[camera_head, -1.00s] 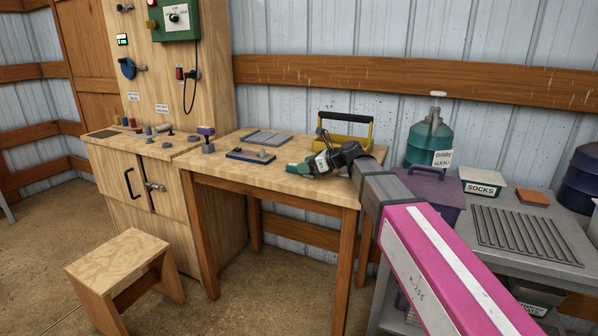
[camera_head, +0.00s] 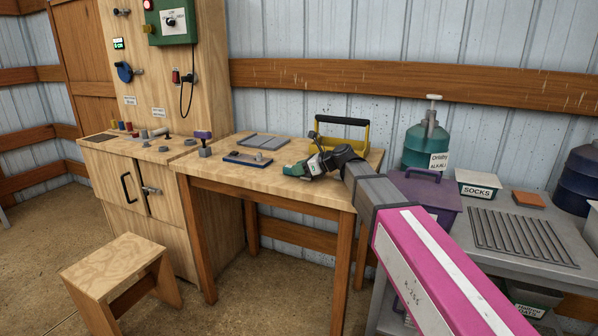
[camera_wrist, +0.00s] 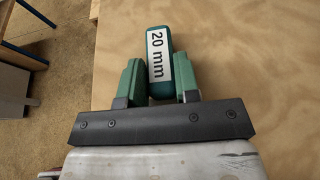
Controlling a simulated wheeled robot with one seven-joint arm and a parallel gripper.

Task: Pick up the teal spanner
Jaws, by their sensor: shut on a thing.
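The teal spanner (camera_wrist: 157,36) shows in the wrist view as a teal piece with a white "20 mm" label. It lies between the two green fingers of my gripper (camera_wrist: 158,75), which is shut on it. The rest of the spanner is hidden or out of that frame. In the head view my gripper (camera_head: 297,170) is low over the right part of the wooden table (camera_head: 225,174). There I cannot tell the spanner apart from the green fingers. I cannot tell whether the spanner still touches the tabletop.
A yellow toolbox with a black handle (camera_head: 342,122) stands just behind my gripper. A blue tray (camera_head: 247,161) and a grey flat piece (camera_head: 263,142) lie to its left. A purple box (camera_head: 430,193) stands to the right. A stool (camera_head: 118,265) stands in front.

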